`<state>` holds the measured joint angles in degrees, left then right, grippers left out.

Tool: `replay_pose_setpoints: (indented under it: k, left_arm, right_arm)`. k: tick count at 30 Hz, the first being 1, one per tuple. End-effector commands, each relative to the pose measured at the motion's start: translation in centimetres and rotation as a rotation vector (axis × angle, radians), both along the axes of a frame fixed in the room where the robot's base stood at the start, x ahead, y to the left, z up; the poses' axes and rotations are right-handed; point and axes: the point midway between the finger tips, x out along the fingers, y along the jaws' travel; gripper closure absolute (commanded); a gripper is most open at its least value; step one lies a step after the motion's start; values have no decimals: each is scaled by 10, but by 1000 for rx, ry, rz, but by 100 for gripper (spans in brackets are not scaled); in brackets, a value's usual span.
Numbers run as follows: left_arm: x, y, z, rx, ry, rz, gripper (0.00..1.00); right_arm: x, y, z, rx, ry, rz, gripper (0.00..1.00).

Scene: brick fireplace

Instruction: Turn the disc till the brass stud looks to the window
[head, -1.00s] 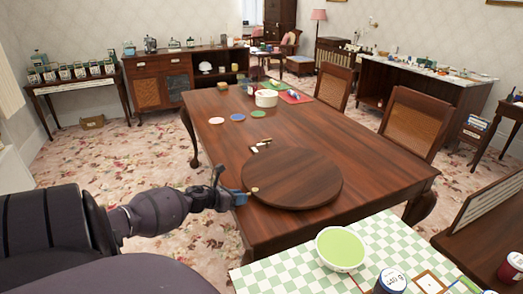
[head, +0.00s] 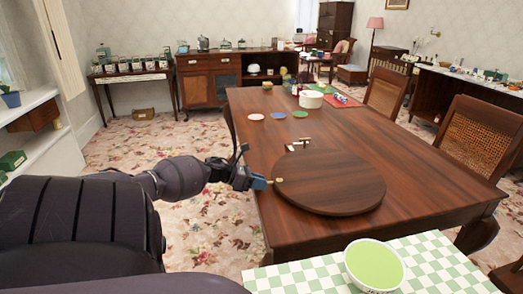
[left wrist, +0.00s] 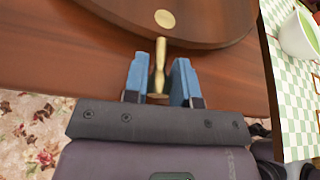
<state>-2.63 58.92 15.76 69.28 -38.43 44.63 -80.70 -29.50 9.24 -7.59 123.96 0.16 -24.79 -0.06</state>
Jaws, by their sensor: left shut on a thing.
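The round wooden disc (head: 335,185) lies flat on the dining table. The brass stud (head: 279,179) sits on its top at the left rim. In the left wrist view the stud (left wrist: 165,19) is a round brass spot just beyond my fingers. A thin brass handle (left wrist: 159,68) sticks out from the disc's rim below the stud. My left gripper (head: 264,183) is at the disc's left edge. Its blue fingers (left wrist: 159,82) are on either side of the brass handle and shut on it. My right gripper is not in view.
A green bowl (head: 374,266) stands on a checked surface (head: 310,279) in front. A white sill (head: 25,106) is at far left.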

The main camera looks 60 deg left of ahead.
Motion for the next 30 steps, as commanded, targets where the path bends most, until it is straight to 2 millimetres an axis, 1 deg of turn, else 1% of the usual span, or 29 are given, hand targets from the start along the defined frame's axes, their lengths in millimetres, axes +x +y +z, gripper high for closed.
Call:
replay_pose_setpoints:
  k: [7, 8, 9, 12, 20, 23, 26, 30]
  left_arm:
    - [0, 0, -1, 0, 0, 1, 100]
    - [0, 0, -1, 0, 0, 1, 72]
    - [0, 0, 0, 0, 0, 1, 66]
    - [0, 0, 0, 0, 0, 1, 53]
    - [0, 0, 0, 0, 0, 1, 53]
    - [-5, 2, 3, 0, -1, 1, 53]
    - [-15, 5, 8, 0, -2, 1, 53]
    - [-36, 13, 18, 1, -3, 2, 53]
  right_arm:
    - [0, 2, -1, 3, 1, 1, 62]
    - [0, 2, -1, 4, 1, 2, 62]
    - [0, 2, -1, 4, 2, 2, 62]
    - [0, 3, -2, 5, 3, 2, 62]
    - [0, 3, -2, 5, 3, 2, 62]
    - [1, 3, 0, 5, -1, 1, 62]
    - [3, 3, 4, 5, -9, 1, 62]
    - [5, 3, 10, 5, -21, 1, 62]
